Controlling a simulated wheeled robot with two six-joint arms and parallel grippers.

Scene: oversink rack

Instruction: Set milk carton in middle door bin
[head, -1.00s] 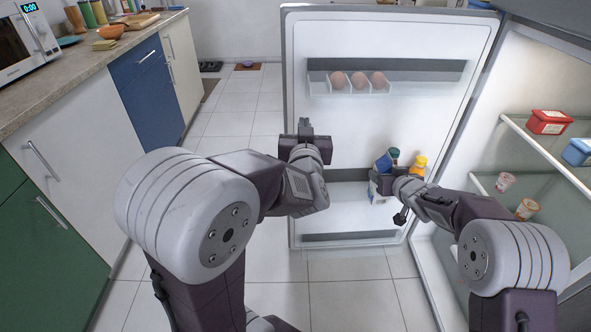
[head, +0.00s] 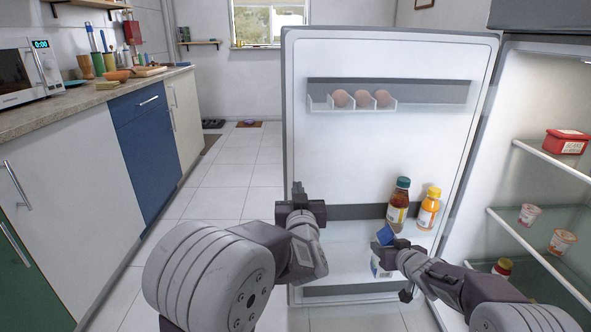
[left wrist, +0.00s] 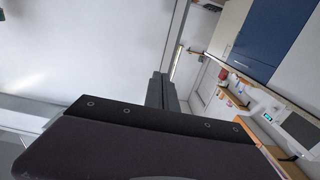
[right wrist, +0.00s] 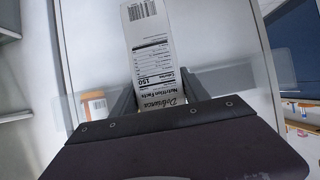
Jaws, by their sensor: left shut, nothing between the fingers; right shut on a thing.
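The milk carton (head: 376,266), white with a blue top, is held in my right gripper (head: 388,252) in front of the fridge door's inner side. In the right wrist view the carton (right wrist: 157,60) shows its printed nutrition panel between the fingers. The middle door bin (head: 350,212) holds a brown bottle with a green cap (head: 398,208) and an orange bottle with a yellow cap (head: 428,211) at its right. In the head view the carton appears below and just left of these bottles. My left gripper (head: 300,192) is shut and empty, left of the carton, before the door.
The fridge door (head: 390,55) stands open. Its top bin (head: 318,104) holds three eggs, and a lower bin (head: 345,290) is near the bottom. Fridge shelves at right hold a red tub (head: 567,142) and cups (head: 529,214). A counter (head: 90,97) runs along the left.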

